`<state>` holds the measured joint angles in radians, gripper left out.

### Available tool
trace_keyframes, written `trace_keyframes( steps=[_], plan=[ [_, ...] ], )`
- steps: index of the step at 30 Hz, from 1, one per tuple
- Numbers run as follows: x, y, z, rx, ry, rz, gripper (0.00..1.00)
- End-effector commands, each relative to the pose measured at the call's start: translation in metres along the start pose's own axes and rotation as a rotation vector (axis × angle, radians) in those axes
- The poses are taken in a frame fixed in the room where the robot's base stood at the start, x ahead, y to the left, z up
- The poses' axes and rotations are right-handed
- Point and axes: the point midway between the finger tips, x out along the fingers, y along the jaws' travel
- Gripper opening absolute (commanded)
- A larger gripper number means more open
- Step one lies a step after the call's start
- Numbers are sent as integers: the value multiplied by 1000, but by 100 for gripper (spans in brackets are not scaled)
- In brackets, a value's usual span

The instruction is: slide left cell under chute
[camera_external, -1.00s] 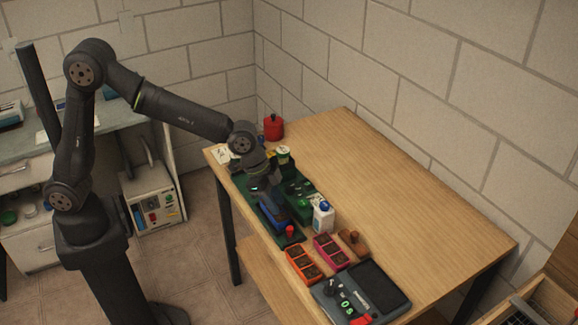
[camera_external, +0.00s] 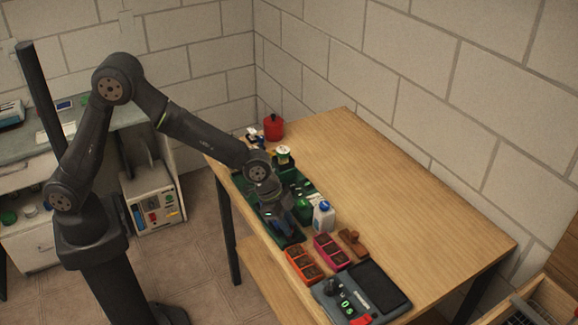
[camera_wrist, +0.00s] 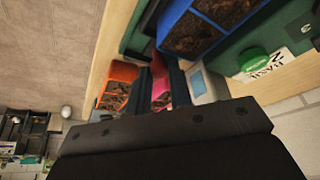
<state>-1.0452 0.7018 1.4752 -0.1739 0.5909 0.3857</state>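The blue cell tray (camera_wrist: 190,30) shows in the wrist view with dark soil in its compartments, on a green rack base (camera_wrist: 235,50). In the outside view my gripper (camera_external: 287,232) points down at the near end of the green rack (camera_external: 251,196) and hides most of the blue tray. In the wrist view my fingers (camera_wrist: 163,88) stand apart beside the tray's end. A red knob (camera_wrist: 158,66) shows between them; whether they touch it I cannot tell. A dark green block (camera_external: 303,210) stands on the rack's right side; I cannot make out the chute clearly.
An orange tray (camera_external: 304,264) and a pink tray (camera_external: 331,251) lie just in front of the rack. A grey control panel (camera_external: 352,301) is nearer. The table's right side is clear.

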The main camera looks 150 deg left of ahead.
Motion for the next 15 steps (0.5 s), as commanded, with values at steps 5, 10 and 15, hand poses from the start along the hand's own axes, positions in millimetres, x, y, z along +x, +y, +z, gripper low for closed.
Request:
trace_keyframes(
  steps=[5,10,15],
  plan=[
    [0,0,0,0,0,0,0],
    [-4,-11,10,-4,-1,0,0],
    [-15,-41,37,-6,-1,1,0]
  ],
)
